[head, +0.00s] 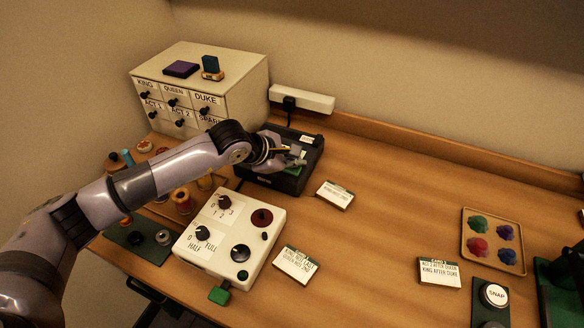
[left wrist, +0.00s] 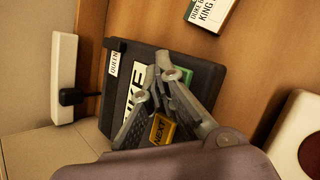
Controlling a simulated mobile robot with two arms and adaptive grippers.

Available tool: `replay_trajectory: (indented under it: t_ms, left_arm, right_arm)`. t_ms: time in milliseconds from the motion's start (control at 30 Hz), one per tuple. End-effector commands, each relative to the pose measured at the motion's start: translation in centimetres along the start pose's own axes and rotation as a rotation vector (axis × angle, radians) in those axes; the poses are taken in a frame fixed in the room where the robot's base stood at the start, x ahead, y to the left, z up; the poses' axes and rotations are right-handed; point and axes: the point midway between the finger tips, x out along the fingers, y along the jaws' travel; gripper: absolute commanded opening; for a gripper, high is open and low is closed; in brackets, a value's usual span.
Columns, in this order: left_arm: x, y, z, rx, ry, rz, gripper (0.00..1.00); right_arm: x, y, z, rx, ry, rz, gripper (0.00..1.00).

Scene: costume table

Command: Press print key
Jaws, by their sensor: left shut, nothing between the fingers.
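A black label printer (head: 268,178) stands at the back of the table, beside the drawer cabinet. In the left wrist view the printer (left wrist: 136,62) has a display reading "UKE", partly covered by my fingers, and a label reading "QUEEN" (left wrist: 114,64) at one end. A yellow key marked "NEXT" (left wrist: 160,132) shows beside my fingers. A green key (left wrist: 186,73) is partly hidden by them; its marking is not readable. My left gripper (head: 300,160) is shut and empty over the printer, its fingertips (left wrist: 168,72) close to the green key; contact cannot be told. My right gripper is not in view.
A white control box (head: 228,240) with knobs stands in front of the printer. A drawer cabinet (head: 232,82) is behind left, a power strip (head: 302,99) behind. Cards (head: 334,195) lie on the table. A paint tray (head: 478,262) and SNAP button (head: 494,295) are right. The table's middle is clear.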

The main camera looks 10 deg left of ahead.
Motion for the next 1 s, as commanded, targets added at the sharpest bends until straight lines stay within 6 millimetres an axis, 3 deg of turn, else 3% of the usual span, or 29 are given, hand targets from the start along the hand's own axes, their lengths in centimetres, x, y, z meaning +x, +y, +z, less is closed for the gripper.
replay_trajectory:
  t_ms: [1000]
  left_arm:
    - [0.32, -0.26, -0.23, 0.000, 0.001, -0.001, 0.00]
  right_arm:
    - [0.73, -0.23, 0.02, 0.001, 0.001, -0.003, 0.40]
